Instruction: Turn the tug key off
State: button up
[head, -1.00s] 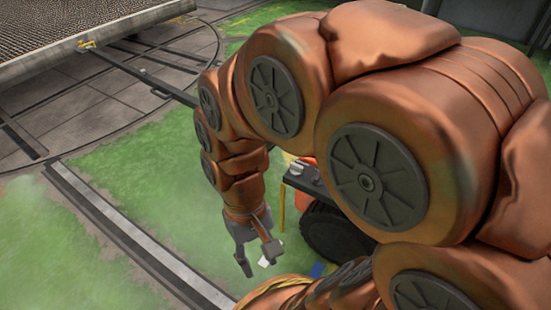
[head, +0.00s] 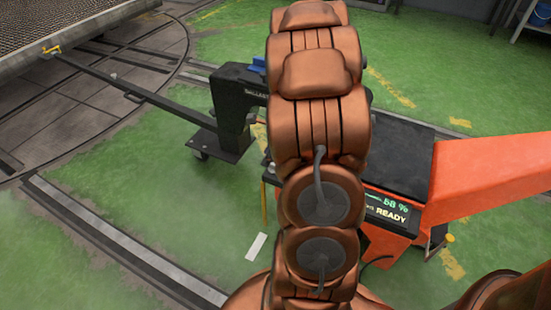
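The tug (head: 400,155) stands right of centre, with a black top and an orange-red body. Its lit display (head: 385,208) reads 58 % and READY. A thick orange-red beam (head: 490,180) runs from it to the right edge. I cannot make out the key; my copper arm covers the tug's left part. My arm rises through the middle of the view, and my gripper is not visible, so its state does not show.
A black upright frame on a wheeled base (head: 222,145) stands left of my arm. A long dark bar (head: 150,98) runs from it to the turntable deck (head: 70,30). A white strip (head: 256,246) lies on the green floor. A pale rail (head: 120,240) crosses the lower left.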

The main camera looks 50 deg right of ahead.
jog(key=s+d+f+m, duration=0.1)
jog(key=d+f+m, duration=0.15)
jog(key=d, duration=0.35)
jog(key=shift+m+h, duration=0.35)
jog(key=shift+h, duration=0.15)
jog(key=b+x, duration=0.1)
jog(key=x, duration=0.2)
jog(key=b+x, duration=0.1)
jog(key=x, duration=0.2)
jog(key=shift+w+a+f, duration=0.3)
jog(key=shift+w, duration=0.1)
grip_shut()
jog(key=shift+t, duration=0.3)
